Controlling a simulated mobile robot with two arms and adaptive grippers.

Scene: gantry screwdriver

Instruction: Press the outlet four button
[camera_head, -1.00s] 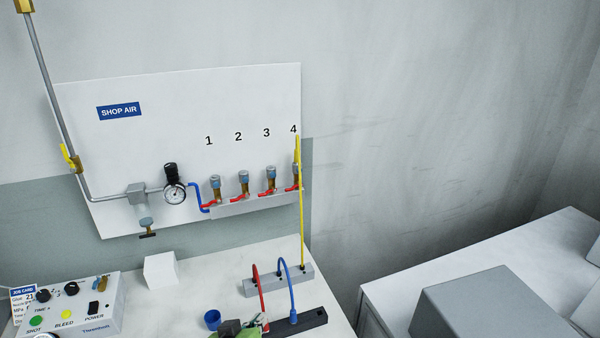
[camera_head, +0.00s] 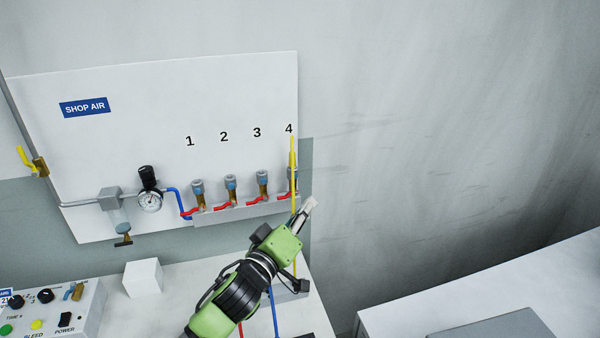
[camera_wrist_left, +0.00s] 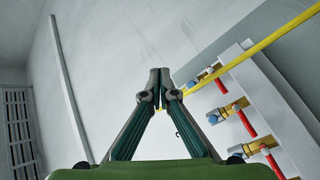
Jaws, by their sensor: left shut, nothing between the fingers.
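Outlet four is the rightmost outlet on the white SHOP AIR panel, under the number 4 (camera_head: 289,128). A yellow hose (camera_head: 293,165) runs in front of it and hides most of it, so its button does not show clearly. My left gripper (camera_head: 311,203) is shut and empty, below and slightly right of outlet four, apart from it in the picture. In the left wrist view its fingertips (camera_wrist_left: 160,74) are together, beside the yellow hose (camera_wrist_left: 255,49) and left of several outlets with red levers. I cannot tell the depth gap. My right gripper is not in view.
Outlets one (camera_head: 198,191), two (camera_head: 231,188) and three (camera_head: 262,184) stand left of outlet four. A pressure gauge (camera_head: 150,201), a white cube (camera_head: 143,278) and a control box (camera_head: 88,309) are further left. Open wall lies right of the panel.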

